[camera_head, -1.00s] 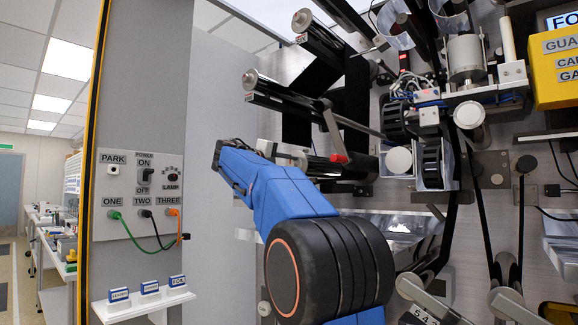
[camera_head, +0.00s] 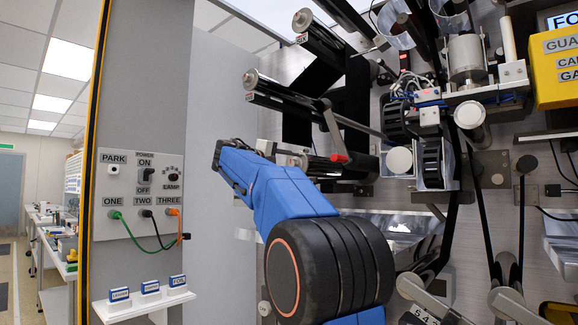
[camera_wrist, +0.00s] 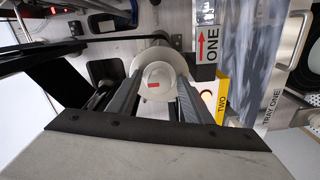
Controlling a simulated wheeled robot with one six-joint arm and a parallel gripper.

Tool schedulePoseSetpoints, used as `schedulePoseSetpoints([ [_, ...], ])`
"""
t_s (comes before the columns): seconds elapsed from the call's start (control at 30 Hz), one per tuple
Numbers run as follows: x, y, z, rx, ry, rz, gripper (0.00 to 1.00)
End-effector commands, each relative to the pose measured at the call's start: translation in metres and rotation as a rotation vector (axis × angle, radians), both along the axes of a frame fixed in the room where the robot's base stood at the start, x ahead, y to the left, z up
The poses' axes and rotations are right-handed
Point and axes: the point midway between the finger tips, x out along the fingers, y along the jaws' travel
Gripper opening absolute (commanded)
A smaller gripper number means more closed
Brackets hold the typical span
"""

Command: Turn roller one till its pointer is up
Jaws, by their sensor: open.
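In the wrist view a pale round roller end (camera_wrist: 160,72) faces me, with a small red mark (camera_wrist: 153,85) on its face. The mark lies roughly level in the picture, a little below and left of the disc's middle. My gripper (camera_wrist: 158,92) is open, with one dark finger on each side of the roller end. I cannot tell whether the fingers touch it. A label reading ONE with a red arrow (camera_wrist: 203,45) stands to the right; the arrow points up in the picture. In the head view I cannot make out the gripper beyond my blue arm.
A yellow TWO label (camera_wrist: 222,100) and a TRAY ONE strip (camera_wrist: 268,112) lie right of the roller in the wrist view. A black web (camera_wrist: 75,85) runs at left. In the head view a switch panel (camera_head: 138,225) with cables stands left, and a yellow guard (camera_head: 556,65) stands upper right.

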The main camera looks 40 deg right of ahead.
Motion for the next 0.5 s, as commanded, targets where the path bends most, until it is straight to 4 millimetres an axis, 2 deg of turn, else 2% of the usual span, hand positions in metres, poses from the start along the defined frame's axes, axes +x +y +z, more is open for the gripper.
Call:
schedulePoseSetpoints([
  [0.17,0.0,0.01,0.0,0.0,0.0,0.002,0.46],
  [0.5,-0.004,0.066,0.0,0.0,0.0,0.004,0.46],
])
